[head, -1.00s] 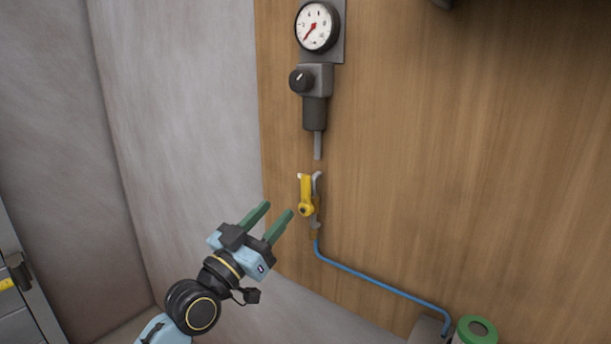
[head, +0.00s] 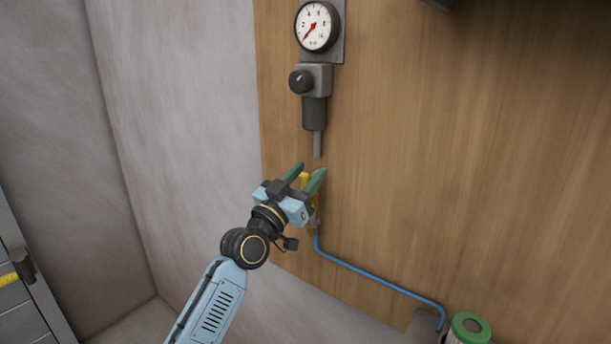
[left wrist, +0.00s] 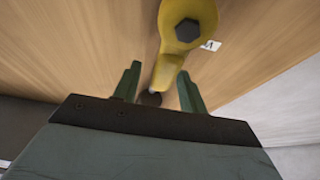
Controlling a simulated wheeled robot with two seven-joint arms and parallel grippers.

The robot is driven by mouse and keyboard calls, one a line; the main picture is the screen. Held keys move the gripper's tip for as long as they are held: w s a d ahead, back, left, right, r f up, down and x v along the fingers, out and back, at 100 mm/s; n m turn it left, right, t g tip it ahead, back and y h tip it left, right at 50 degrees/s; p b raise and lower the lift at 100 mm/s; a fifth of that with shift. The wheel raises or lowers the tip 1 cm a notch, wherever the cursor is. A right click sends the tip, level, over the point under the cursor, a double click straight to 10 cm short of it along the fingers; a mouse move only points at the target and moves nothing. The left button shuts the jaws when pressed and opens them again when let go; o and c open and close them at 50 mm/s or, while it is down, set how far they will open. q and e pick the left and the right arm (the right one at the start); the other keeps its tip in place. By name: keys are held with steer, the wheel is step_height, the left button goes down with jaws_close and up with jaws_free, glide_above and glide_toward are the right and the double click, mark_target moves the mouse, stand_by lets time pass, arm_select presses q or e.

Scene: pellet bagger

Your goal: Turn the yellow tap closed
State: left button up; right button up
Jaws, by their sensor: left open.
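The yellow tap (head: 304,179) is on the wooden panel, below the regulator and above the blue hose. In the head view it is mostly hidden behind my left gripper (head: 307,174), with a bit of yellow showing between the fingers. In the left wrist view the tap's yellow lever (left wrist: 168,70) has a dark hex bolt at its hub, and its narrow end reaches between the two green fingers. My left gripper (left wrist: 158,85) is open, one finger to each side of the lever, with gaps visible. My right gripper is not in view.
A round gauge (head: 316,27) and a grey regulator with a black knob (head: 301,80) are mounted above the tap. A blue hose (head: 385,283) runs down right to a green-topped container (head: 470,328). The panel to the right is clear.

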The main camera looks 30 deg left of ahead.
arm_select(q)
steer(key=shift+c, duration=0.3)
jaws_close()
